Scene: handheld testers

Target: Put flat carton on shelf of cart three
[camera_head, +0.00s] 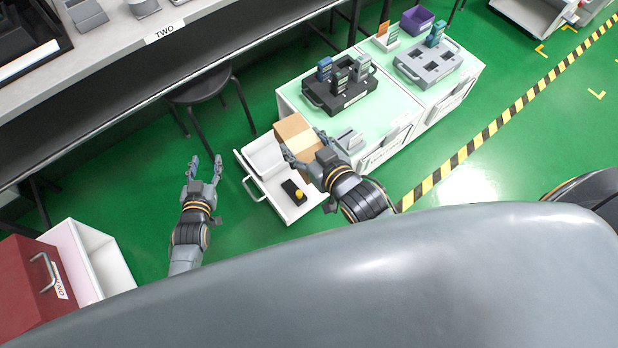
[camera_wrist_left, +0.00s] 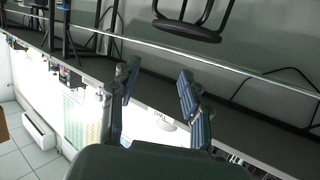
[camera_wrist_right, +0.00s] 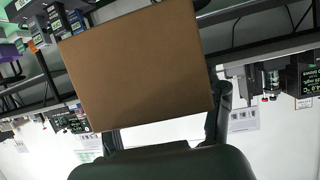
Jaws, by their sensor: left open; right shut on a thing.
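A brown carton (camera_head: 293,130) is held by my right gripper (camera_head: 304,145), above an open white drawer. In the right wrist view the carton's plain brown face (camera_wrist_right: 138,68) fills the upper middle, with the fingers at its lower edge. My left gripper (camera_head: 205,163) is open and empty over the green floor, left of the drawer; its spread fingers also show in the left wrist view (camera_wrist_left: 158,80). I cannot tell which cart is cart three, as the label on the white cart (camera_head: 376,158) is too small to read.
The open drawer (camera_head: 258,166) holds a black device with a yellow knob (camera_head: 299,193). Trays with handheld testers (camera_head: 340,88) stand on the green tops. A stool (camera_head: 198,88) stands by the bench marked TWO. A red case (camera_head: 30,283) is at lower left. Green floor is clear around my left gripper.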

